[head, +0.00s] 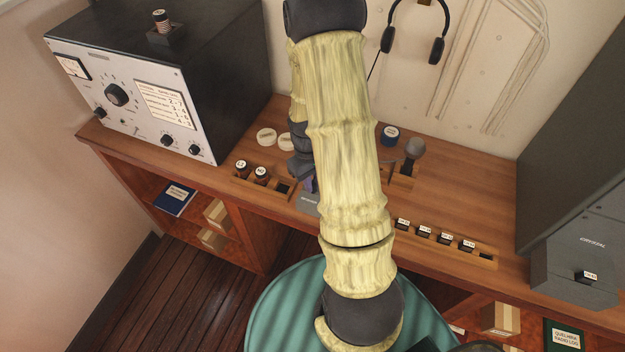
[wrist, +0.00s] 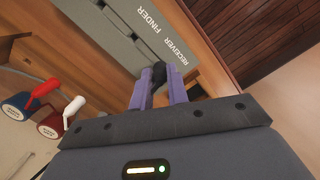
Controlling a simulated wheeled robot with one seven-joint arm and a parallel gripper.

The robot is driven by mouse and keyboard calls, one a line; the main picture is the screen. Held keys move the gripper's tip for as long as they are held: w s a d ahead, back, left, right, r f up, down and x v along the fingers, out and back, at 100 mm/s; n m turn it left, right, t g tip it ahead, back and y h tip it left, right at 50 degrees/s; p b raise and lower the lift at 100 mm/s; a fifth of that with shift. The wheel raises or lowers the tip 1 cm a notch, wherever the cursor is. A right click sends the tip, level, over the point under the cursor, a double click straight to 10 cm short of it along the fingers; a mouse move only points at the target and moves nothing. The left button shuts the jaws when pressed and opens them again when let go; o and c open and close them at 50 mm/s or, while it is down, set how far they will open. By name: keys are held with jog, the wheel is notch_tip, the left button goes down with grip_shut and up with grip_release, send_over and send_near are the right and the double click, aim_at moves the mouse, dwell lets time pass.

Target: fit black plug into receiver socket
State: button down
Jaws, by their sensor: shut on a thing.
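In the wrist view, my gripper (wrist: 160,84) has its two purple fingers closed on the black plug (wrist: 159,71), a small dark piece showing between the fingertips. The plug is at the edge of a grey panel (wrist: 150,38) lettered FINDER and RECEIVER, beside the word RECEIVER. The receiver socket itself is hidden, and I cannot tell whether the plug touches or enters it. In the head view, my arm covers most of the gripper; a bit of purple finger (head: 312,185) shows just above the grey panel (head: 306,202) on the desk.
A black-and-grey radio set (head: 150,100) stands on the desk at left. A wooden rack (head: 262,181) holds dark capped pieces. A row of labelled black pieces (head: 423,231) lies right of my arm, with a microphone (head: 414,149) behind. A grey cabinet (head: 580,255) bounds the right.

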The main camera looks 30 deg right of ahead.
jog(key=shift+f, duration=0.35)
dwell(1.5)
jog(key=c, duration=1.3)
grip_release()
jog(key=r+b, duration=0.1)
jog(key=r, duration=0.4)
jog(key=w+r+b, duration=0.1)
jog(key=r, duration=0.5)
jog(key=w+r+b, duration=0.1)
jog(key=r, duration=0.5)
jog(key=shift+a+r, duration=0.15)
jog(key=s+a+f+t, duration=0.1)
jog(key=s+a, duration=0.1)
jog(key=a, duration=0.2)
jog(key=s+a+f+m+t, duration=0.1)
jog(key=s+a, duration=0.2)
jog(key=s+a+f+t, duration=0.1)
jog(key=s+a+t, duration=0.1)
jog(key=s+a, duration=0.1)
jog(key=shift+s+a+f+m, duration=0.1)
jog(key=shift+a+m, duration=0.05)
jog(key=shift+a, duration=0.25)
jog(key=shift+s+a+f+m, duration=0.1)
jog(key=shift+a+m, duration=0.05)
jog(key=shift+a, duration=0.25)
jog(key=shift+w, duration=0.1)
